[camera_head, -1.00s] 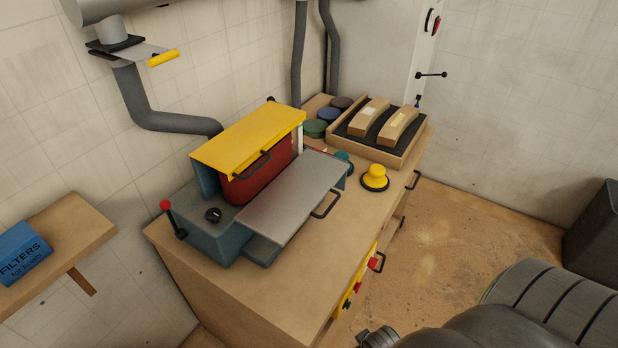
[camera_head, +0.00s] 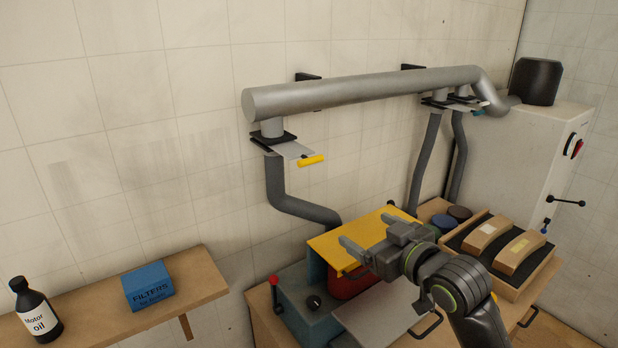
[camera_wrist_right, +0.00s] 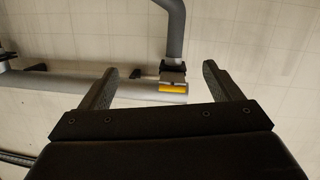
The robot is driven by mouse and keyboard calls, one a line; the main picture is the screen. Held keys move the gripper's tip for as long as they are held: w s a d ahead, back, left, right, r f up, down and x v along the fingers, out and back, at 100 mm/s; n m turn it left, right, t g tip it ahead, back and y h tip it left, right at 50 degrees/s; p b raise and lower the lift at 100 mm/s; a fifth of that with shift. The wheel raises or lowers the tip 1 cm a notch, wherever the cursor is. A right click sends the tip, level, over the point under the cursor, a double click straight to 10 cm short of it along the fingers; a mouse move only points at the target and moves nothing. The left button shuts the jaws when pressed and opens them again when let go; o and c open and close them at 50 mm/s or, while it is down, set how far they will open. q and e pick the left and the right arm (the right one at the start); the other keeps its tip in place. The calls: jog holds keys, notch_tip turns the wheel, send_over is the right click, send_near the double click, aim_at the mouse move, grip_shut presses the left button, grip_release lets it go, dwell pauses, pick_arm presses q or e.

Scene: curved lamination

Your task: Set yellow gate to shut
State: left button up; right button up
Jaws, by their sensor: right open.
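The yellow gate is a flat metal slide plate with a yellow handle (camera_head: 311,160), sticking out of a slot in the vertical branch under the big grey duct. The bare plate (camera_head: 291,150) shows between the slot and the handle. In the right wrist view the yellow handle (camera_wrist_right: 173,88) lies between and beyond the fingers. My right gripper (camera_head: 347,249) is open and empty, below and to the right of the handle, over the yellow machine cover, and apart from the gate. My left gripper is in neither view.
The grey duct (camera_head: 370,88) runs along the wall above. A blue-handled gate (camera_head: 479,112) sits farther right. Below is a machine with a yellow cover (camera_head: 350,235). A shelf (camera_head: 200,275) with a blue filter box (camera_head: 148,287) and an oil bottle (camera_head: 37,312) is at left.

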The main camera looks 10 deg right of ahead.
notch_tip(320, 180, up, 8)
jog(key=a+n+t+y, duration=0.1)
jog(key=a+n+y, duration=0.1)
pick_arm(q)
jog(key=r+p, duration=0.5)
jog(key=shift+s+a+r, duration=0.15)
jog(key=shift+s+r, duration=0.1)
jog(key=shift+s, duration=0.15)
pick_arm(e)
send_near(292, 149)
jog(key=x, duration=0.4)
jog(key=shift+f, duration=0.25)
